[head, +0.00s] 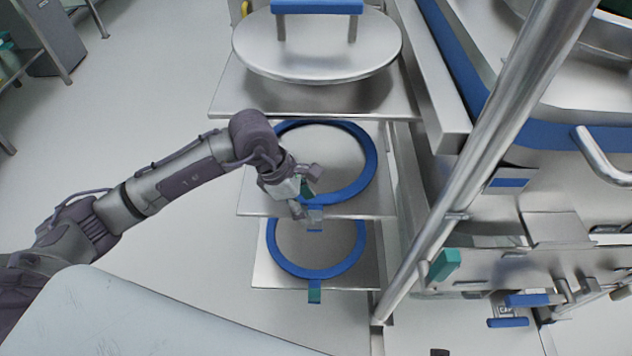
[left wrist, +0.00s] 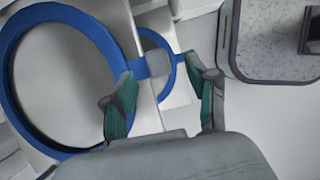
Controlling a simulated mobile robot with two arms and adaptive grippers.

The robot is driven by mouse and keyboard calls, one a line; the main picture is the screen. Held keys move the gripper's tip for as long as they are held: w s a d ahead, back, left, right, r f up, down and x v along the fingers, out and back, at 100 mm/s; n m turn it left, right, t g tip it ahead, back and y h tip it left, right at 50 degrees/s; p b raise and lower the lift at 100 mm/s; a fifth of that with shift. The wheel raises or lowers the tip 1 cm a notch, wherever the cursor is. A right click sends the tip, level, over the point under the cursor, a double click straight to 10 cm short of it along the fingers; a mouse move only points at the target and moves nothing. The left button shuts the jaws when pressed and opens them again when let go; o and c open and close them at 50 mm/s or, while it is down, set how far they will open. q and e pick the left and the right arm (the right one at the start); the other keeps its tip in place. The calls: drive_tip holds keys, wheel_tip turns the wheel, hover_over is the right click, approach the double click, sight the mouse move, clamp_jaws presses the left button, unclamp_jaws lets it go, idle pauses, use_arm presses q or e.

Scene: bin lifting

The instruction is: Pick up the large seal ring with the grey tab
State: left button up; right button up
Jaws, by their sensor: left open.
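The large blue seal ring (head: 367,165) lies flat on the middle shelf of a rack in the head view. In the left wrist view the ring (left wrist: 12,75) fills the left side, and its tab (left wrist: 158,63), which looks grey, shows between the fingers. My left gripper (head: 308,191) is open over the ring's near edge by the tab, its teal-padded fingers on either side. I cannot tell whether they touch it. My right gripper is in neither view.
A smaller blue ring (head: 271,247) with a green tab (head: 314,293) lies on the lower shelf. A round metal lid (head: 318,50) with a blue handle sits on the upper shelf. A metal frame post (head: 450,200) stands close on the right.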

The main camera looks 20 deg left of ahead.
sight(314, 214)
use_arm(q)
drive_tip(key=x, duration=0.5)
drive_tip(key=shift+w+f+b, duration=0.15)
drive_tip(key=shift+f+b, duration=0.05)
drive_tip(key=shift+b, duration=0.1)
clamp_jaws()
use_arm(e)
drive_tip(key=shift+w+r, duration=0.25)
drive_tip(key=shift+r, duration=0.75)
